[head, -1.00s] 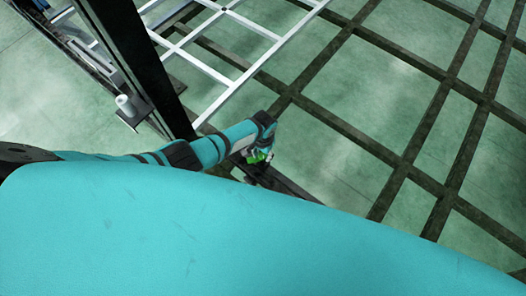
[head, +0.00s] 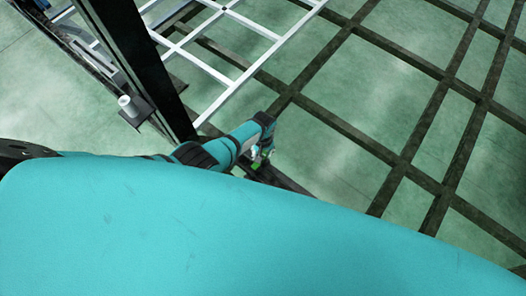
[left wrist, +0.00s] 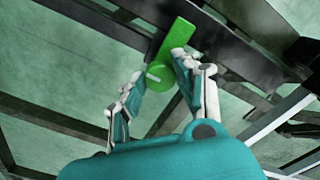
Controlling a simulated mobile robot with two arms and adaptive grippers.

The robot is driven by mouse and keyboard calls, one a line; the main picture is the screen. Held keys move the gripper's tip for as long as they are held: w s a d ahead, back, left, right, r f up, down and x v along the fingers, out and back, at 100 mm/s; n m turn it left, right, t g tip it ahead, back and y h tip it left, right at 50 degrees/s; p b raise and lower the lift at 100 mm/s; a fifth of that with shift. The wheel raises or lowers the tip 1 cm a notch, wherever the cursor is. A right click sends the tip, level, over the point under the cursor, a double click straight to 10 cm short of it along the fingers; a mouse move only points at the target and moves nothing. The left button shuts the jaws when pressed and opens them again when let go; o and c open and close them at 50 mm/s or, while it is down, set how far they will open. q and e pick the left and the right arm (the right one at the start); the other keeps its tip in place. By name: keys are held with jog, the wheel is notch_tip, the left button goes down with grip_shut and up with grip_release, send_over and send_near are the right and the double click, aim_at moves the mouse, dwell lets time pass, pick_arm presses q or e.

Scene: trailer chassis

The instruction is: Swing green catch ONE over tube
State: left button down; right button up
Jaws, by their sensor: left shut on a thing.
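The green catch (left wrist: 173,50) is a flat bar with a rounded lower end, lying across the dark beam (left wrist: 228,52) in the left wrist view. My left gripper (left wrist: 159,70) has a finger on each side of it and is shut on it. In the head view, the catch (head: 256,165) shows only as a small green patch below my left gripper (head: 261,154), partly hidden by it. I cannot tell which dark member is the tube. My right gripper is in neither view.
A dark upright post (head: 135,65) stands to the left of my arm, with a white cylinder (head: 127,104) on a plate at its side. A white ladder-like frame (head: 205,68) lies behind. Dark crossing beams (head: 335,118) spread over the green floor at right.

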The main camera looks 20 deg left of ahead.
aim_at(263, 153)
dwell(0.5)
pick_arm(q)
jog(key=c, duration=0.9)
grip_release()
jog(key=shift+c, duration=0.2)
jog(key=shift+r, duration=0.15)
notch_tip(263, 153, up, 12)
